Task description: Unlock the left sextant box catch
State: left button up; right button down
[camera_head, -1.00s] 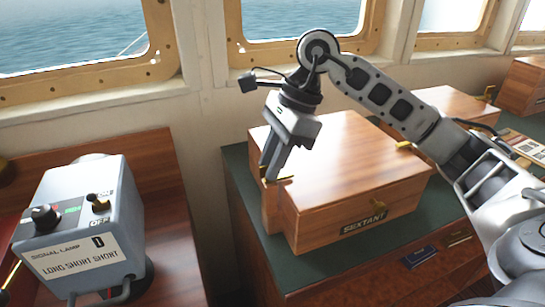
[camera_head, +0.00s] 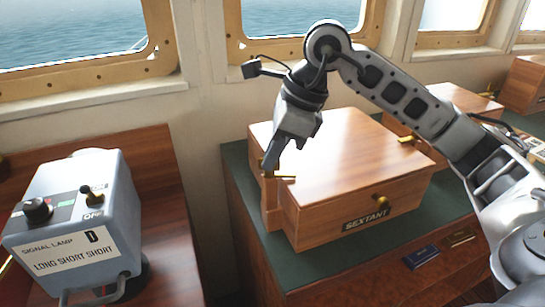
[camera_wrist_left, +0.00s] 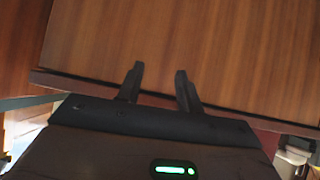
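The wooden sextant box (camera_head: 350,165) stands closed on a green-topped cabinet in the head view. Its left catch (camera_head: 284,178) is a small brass piece at the box's left side, partly hidden by my right gripper. My right gripper (camera_head: 270,162) points down at that catch, with its fingertips at or just above it. I cannot tell whether they touch it or how far apart the fingers are. My left gripper is outside the head view. In the left wrist view the left gripper (camera_wrist_left: 160,80) has its two fingers apart and empty, before a wooden surface.
A brass catch (camera_head: 380,202) is on the box's front, and another brass piece (camera_head: 406,138) is at its right side. A grey signal lamp (camera_head: 75,220) stands at the left. More wooden boxes (camera_head: 455,100) are behind at right, below the windows.

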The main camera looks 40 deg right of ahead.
jog(key=m+t+h+b, duration=0.1)
jog(key=m, duration=0.2)
jog(key=shift+s+m, duration=0.1)
jog(key=shift+m, duration=0.3)
jog(key=m+h, duration=0.1)
jog(key=m, duration=0.2)
jog(key=shift+a+t+b, duration=0.15)
jog(key=shift+t+b, duration=0.15)
jog(key=m+h, duration=0.1)
jog(key=m, duration=0.2)
jog(key=shift+a+m+h, duration=0.1)
jog(key=shift+m+h, duration=0.2)
jog(key=shift+m, duration=0.1)
pick_arm(q)
jog(key=shift+d+f+b, duration=0.2)
jog(key=shift+f+b, duration=0.2)
jog(key=shift+f, duration=0.25)
pick_arm(e)
jog(key=shift+m+h, duration=0.5)
jog(key=shift+m, duration=1)
jog(key=c, duration=1.6)
grip_release()
pick_arm(q)
jog(key=shift+r, duration=0.1)
pick_arm(e)
jog(key=shift+r, duration=0.1)
